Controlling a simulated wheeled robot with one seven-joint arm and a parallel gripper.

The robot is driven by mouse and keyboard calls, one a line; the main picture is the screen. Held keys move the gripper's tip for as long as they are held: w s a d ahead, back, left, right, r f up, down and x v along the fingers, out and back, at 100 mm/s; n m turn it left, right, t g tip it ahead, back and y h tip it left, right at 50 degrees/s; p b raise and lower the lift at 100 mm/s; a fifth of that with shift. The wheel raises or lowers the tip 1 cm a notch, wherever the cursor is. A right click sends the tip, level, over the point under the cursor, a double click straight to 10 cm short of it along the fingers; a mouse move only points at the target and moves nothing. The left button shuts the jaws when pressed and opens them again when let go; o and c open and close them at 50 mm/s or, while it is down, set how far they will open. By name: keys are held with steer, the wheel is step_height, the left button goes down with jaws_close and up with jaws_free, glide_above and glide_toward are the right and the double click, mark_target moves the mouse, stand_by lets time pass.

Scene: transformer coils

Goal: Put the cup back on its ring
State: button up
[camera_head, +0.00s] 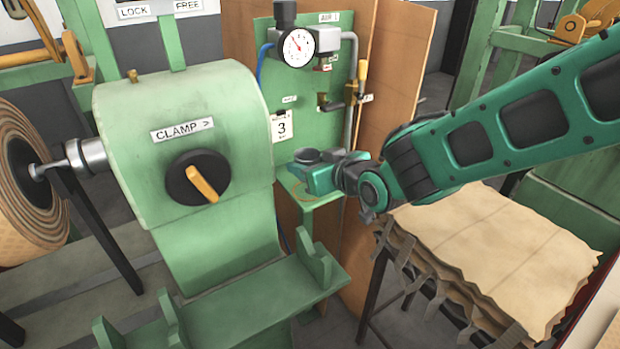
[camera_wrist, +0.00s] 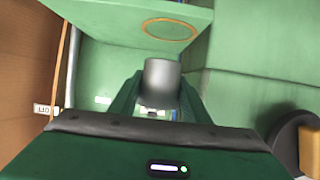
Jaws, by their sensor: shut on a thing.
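A small dark grey cup (camera_wrist: 161,76) sits between the fingers of my gripper (camera_wrist: 158,98) in the wrist view. My gripper is shut on it. The thin orange-brown ring (camera_wrist: 169,29) is marked on a green shelf (camera_wrist: 90,12) in the wrist view, above the cup in the picture and apart from it. In the head view my gripper (camera_head: 322,178) is over or near this small shelf (camera_head: 328,196), below the gauge panel. Part of the ring (camera_head: 303,195) shows there below my gripper.
The green clamp housing (camera_head: 180,130) with its orange-black knob (camera_head: 198,178) stands left of my gripper. Behind are the gauge (camera_head: 299,47), pipe and lever (camera_head: 350,93) on a green panel. A brown board (camera_head: 392,80) stands behind; stacked sheets (camera_head: 490,250) lie at right.

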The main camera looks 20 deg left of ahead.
steer(key=shift+f, duration=2)
steer(key=o, duration=1.1)
steer(key=shift+o, duration=0.2)
steer(key=shift+s+d+r, duration=0.15)
steer(key=v, duration=1.1)
steer(key=shift+s+d, duration=0.2)
steer(key=shift+d, duration=0.05)
steer(key=shift+r, duration=0.1)
